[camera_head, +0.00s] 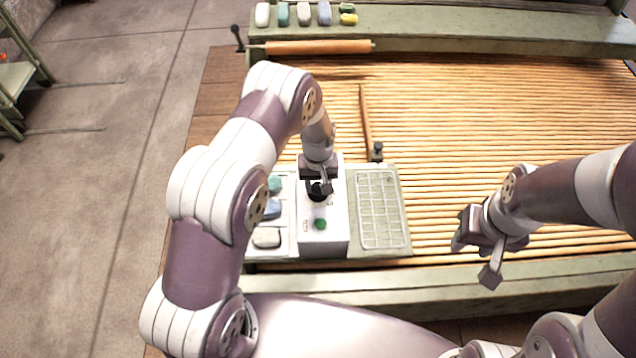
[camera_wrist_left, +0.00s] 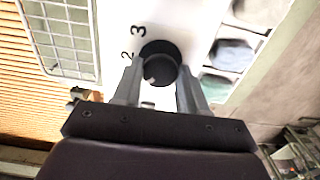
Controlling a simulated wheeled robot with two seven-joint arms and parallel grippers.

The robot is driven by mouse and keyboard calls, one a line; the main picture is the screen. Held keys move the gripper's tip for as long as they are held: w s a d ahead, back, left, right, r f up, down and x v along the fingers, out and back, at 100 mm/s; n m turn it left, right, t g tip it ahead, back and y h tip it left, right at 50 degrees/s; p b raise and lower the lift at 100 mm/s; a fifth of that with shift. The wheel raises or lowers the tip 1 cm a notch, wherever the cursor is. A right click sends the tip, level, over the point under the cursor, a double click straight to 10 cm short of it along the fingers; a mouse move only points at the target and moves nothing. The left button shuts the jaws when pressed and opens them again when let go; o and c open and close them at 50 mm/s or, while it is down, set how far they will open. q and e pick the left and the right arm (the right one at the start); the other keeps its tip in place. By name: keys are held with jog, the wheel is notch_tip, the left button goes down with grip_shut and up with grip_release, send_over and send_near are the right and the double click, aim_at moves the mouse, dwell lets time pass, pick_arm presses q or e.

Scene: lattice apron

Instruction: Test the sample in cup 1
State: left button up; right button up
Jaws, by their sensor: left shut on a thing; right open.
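A white box (camera_head: 322,243) stands at the front left of the slatted bed, with a green button (camera_head: 320,224) on its top. My left gripper (camera_head: 319,186) is shut on the box's black knob (camera_wrist_left: 158,65), with a finger on each side. Numerals 2 and 3 show beside the knob in the left wrist view. The knob's pale mark points to the lower left, toward a small mark partly hidden by a finger. Left of the box is a white tray (camera_head: 287,238) holding teal, blue and pale grey samples. My right gripper (camera_head: 478,259) is open and empty.
A green panel with a pale wire grid (camera_head: 380,210) lies right of the box. A wooden stick (camera_head: 366,120) lies behind it. A wooden roller (camera_head: 318,47) and several small coloured blocks are along the back rail (camera_head: 440,28). The slats on the right are clear.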

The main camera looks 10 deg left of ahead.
aim_at(318, 187)
pick_arm(q)
jog(key=o, duration=1)
jog(key=shift+o, duration=0.2)
jog(key=shift+r, duration=0.15)
notch_tip(318, 187, up, 13)
jog(key=b, duration=0.1)
jog(key=shift+f+b, duration=0.2)
jog(key=shift+b, duration=0.15)
